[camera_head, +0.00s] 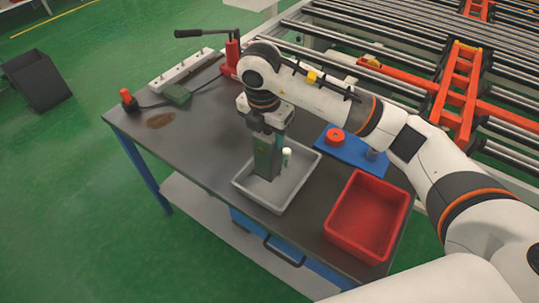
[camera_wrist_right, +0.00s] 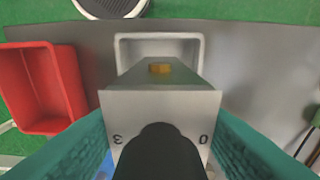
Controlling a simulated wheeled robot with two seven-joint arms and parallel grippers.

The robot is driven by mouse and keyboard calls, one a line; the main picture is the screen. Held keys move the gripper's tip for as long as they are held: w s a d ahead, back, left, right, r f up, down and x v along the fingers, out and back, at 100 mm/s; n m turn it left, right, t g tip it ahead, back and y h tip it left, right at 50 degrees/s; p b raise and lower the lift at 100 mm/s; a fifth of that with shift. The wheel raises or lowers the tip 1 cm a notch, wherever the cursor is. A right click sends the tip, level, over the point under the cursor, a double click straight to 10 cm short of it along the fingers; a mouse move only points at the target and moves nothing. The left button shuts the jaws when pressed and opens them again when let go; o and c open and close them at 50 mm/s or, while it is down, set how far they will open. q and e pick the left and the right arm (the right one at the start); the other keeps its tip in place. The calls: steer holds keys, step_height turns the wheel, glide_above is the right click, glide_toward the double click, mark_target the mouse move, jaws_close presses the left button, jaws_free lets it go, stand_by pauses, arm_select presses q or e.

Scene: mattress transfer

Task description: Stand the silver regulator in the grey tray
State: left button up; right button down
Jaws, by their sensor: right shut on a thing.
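The silver regulator (camera_head: 265,158) is a grey box, held upright between the fingers of my right gripper (camera_head: 268,135). In the right wrist view the regulator (camera_wrist_right: 160,104) shows a pale face with a black knob, the marks 3 and 0, and a yellow fitting on its far side. Teal finger pads flank it. The grey tray (camera_head: 243,184) lies below, and the regulator's lower end appears within its outline. I cannot tell whether it touches the tray floor. The tray's far part also shows in the right wrist view (camera_wrist_right: 122,52). My left gripper is out of view.
A red bin (camera_head: 368,215) stands right of the tray. A small white cylinder (camera_head: 287,153) shows beside the regulator. A red lever press (camera_head: 232,55) stands at the back.

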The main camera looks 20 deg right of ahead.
mark_target(268, 157)
step_height(268, 157, down, 3)
steer(key=shift+f+p, duration=0.15)
steer(key=shift+p, duration=0.15)
steer(key=shift+f+p, duration=0.45)
steer(key=shift+f, duration=1.45)
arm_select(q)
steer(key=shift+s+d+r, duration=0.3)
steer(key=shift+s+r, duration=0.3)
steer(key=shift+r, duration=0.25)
arm_select(e)
steer(key=shift+f, duration=0.2)
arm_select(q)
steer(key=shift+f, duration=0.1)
arm_select(e)
steer(key=shift+f, duration=0.1)
steer(key=c, duration=0.6)
jaws_free()
steer(key=shift+s, duration=0.1)
steer(key=shift+c, duration=0.2)
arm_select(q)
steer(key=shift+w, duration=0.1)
